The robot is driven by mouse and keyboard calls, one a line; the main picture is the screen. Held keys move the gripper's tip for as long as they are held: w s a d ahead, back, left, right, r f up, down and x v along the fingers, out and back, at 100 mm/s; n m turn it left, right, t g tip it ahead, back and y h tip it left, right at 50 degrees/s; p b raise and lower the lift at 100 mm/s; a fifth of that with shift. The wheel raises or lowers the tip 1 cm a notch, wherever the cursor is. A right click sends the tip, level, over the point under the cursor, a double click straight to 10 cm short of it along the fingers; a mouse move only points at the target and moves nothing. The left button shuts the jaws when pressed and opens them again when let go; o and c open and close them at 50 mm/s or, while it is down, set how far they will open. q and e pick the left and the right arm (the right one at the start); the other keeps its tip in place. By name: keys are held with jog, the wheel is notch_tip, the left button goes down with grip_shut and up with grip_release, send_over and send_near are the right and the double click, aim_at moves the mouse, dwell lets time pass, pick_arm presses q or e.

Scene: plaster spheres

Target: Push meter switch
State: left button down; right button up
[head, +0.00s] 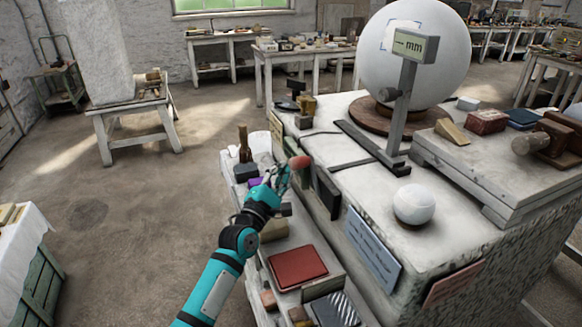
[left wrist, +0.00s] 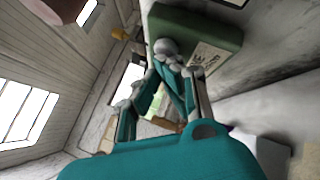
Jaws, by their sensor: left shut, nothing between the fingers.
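The meter (head: 413,46) is a pale display reading "— mm" on a grey post, standing in front of a large white sphere (head: 440,60) on the stone block. No part that I can clearly name as its switch shows. My left gripper (head: 284,174) is shut and empty, beside the block's left face, close to a red rounded knob (head: 300,162). I cannot tell whether they touch. In the left wrist view the gripper's fingertips (left wrist: 172,62) meet in front of a dark green box (left wrist: 205,32) with a pale label. My right gripper is not in view.
A low shelf with a red book (head: 297,267), a brown bottle (head: 244,142) and small items lies below my left arm. A small white sphere (head: 414,203) sits on the block's front. A dark panel (head: 327,193) stands against the block's side.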

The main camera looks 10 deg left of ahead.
pick_arm(q)
jog(key=shift+s, duration=0.15)
jog(key=s+a, duration=0.3)
jog(key=a, duration=0.2)
jog(key=shift+s, duration=0.15)
dwell(0.4)
